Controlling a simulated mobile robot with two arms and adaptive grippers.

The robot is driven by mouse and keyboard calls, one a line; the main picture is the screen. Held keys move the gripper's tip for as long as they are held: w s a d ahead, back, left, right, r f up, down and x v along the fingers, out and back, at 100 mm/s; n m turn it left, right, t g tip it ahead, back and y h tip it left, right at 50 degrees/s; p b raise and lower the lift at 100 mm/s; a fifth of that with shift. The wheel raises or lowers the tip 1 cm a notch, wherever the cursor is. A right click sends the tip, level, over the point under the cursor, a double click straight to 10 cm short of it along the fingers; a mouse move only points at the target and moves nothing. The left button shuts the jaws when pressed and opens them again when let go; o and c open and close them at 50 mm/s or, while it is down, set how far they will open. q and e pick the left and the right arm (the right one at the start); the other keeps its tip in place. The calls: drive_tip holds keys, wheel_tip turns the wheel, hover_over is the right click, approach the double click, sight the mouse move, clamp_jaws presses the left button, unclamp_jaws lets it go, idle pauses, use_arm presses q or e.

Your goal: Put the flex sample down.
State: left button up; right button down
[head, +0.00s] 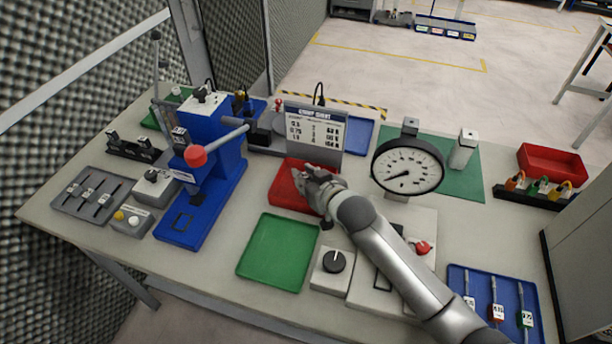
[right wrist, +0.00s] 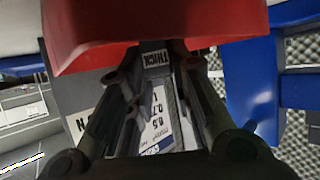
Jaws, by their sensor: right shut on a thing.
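My right gripper (head: 314,176) is over the red tray (head: 284,196), in front of the chart board (head: 314,133). The right wrist view shows its fingers (right wrist: 155,75) close together, with the red tray's wall (right wrist: 150,25) just beyond. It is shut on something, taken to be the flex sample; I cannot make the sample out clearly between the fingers. A small "THICK" label (right wrist: 155,60) shows near the fingertips; I cannot tell what bears it. Whether the held piece touches the tray is hidden. My left gripper is out of view.
An empty green tray (head: 270,252) lies in front of the red one. A dial gauge (head: 408,166) stands to the right, a blue press (head: 212,170) with a red-knobbed lever to the left. A grey tray (head: 68,202) holds several labelled strips; a blue tray (head: 458,278) holds tagged pieces.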

drive_tip(key=c, duration=1.7)
unclamp_jaws()
drive_tip(key=shift+f, duration=0.2)
drive_tip(key=shift+c, duration=0.2)
drive_tip(key=o, duration=0.4)
drive_tip(key=shift+o, duration=0.2)
drive_tip(key=shift+r, duration=0.2)
drive_tip(key=v, duration=1.2)
drive_tip(key=shift+b, duration=0.4)
drive_tip(key=shift+r, duration=0.1)
